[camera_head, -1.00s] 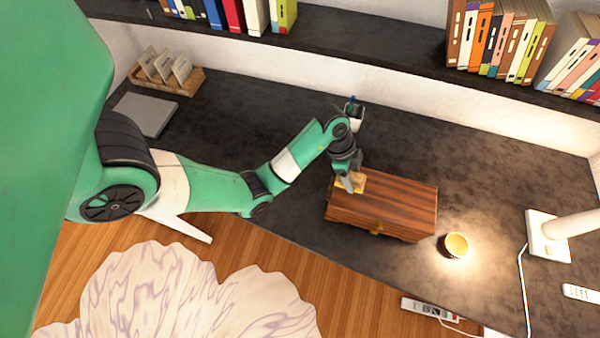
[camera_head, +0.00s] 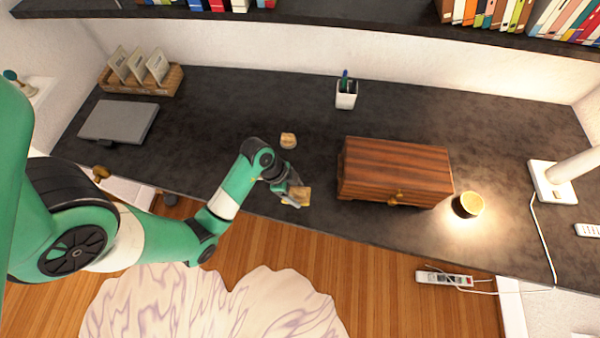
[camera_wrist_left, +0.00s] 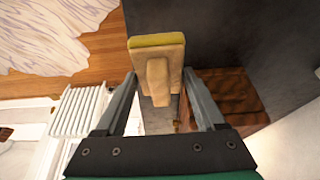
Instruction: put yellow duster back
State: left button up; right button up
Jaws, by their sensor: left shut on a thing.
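The yellow duster (camera_head: 302,194), a tan block with a yellow pad, is held by my left gripper (camera_head: 291,190) near the desk's front edge, left of the wooden box. In the left wrist view, the duster (camera_wrist_left: 158,47) sits beyond the fingertips, its handle between the two fingers of my left gripper (camera_wrist_left: 163,95). I cannot tell the exact gap below the duster. My right gripper is out of view.
The wooden box (camera_head: 395,170) stands right of the gripper, a small tan object (camera_head: 288,140) behind it. A pen cup (camera_head: 346,95), grey laptop (camera_head: 120,121), card rack (camera_head: 140,78) and lit lamp (camera_head: 467,204) are also on the dark desk (camera_head: 225,115), which has bare room left of the box.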

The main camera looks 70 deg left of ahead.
pick_arm(q)
jog(key=w+a+f+b, duration=0.1)
jog(key=a+f, duration=0.1)
jog(key=w+a+f+b, duration=0.1)
jog(key=a+f, duration=0.2)
jog(key=w+a+f+b, duration=0.1)
jog(key=w+a+f, duration=0.1)
jog(key=a, duration=0.1)
jog(key=shift+w+f, duration=0.1)
jog(key=shift+f, duration=0.1)
jog(key=shift+w+a+f+b, duration=0.15)
jog(key=shift+f+b, duration=0.45)
jog(key=shift+f, duration=1.2)
jog(key=shift+f, duration=0.1)
jog(key=o, duration=1.3)
jog(key=p+v, duration=0.3)
jog(key=v, duration=0.9)
jog(key=shift+p, duration=0.35)
